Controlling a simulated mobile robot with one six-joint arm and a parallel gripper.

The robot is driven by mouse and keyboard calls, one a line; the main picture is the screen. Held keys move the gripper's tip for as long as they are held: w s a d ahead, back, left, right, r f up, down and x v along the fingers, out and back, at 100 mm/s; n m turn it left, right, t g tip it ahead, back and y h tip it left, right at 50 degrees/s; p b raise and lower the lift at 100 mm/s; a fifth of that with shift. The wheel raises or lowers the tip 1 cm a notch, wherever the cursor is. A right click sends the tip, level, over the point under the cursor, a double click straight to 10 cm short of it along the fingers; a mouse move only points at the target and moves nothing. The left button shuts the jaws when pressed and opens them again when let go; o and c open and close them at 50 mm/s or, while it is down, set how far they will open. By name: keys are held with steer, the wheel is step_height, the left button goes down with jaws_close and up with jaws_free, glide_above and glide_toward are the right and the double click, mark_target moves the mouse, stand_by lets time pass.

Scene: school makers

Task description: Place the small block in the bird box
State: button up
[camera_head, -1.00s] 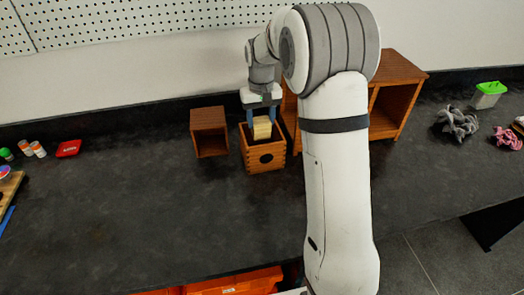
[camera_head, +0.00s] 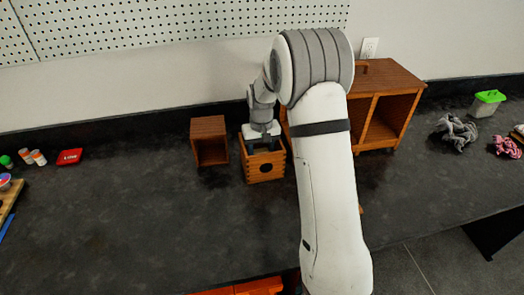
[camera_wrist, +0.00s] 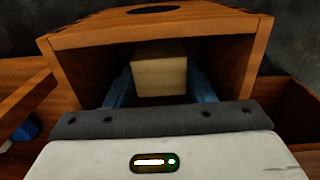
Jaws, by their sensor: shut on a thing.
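The bird box (camera_head: 265,168) is an open-topped wooden box with a round dark hole in its front, standing on the dark counter. My gripper (camera_head: 262,146) points down into its open top, with the fingers hidden inside in the head view. In the wrist view, the small block (camera_wrist: 159,76) is pale wood and sits between the blue fingers of my gripper (camera_wrist: 160,88), inside the walls of the bird box (camera_wrist: 160,30). My gripper is shut on the block. Whether the block touches the box floor cannot be told.
A small open wooden box (camera_head: 209,141) stands just left of the bird box. A larger wooden shelf unit (camera_head: 388,78) stands to the right, partly behind my arm. A grey cloth (camera_head: 455,131) and a green-lidded container (camera_head: 487,103) lie farther right. The front left counter is clear.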

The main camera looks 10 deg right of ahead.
steer(key=o, duration=0.7)
steer(key=shift+f, duration=0.1)
step_height(320, 180, up, 12)
steer(key=s+r+t, duration=0.1)
steer(key=s+r, duration=0.2)
steer(key=s, duration=0.4)
steer(key=s+r, duration=0.3)
steer(key=s, duration=0.5)
steer(key=s+f+t, duration=0.1)
steer(key=s+f, duration=0.1)
steer(key=s, duration=1.3)
steer(key=shift+s+d+f+t, duration=0.15)
steer(key=shift+s+f+t, duration=0.05)
steer(key=shift+f+t, duration=0.1)
steer(key=shift+r, duration=0.15)
steer(key=shift+r, duration=0.1)
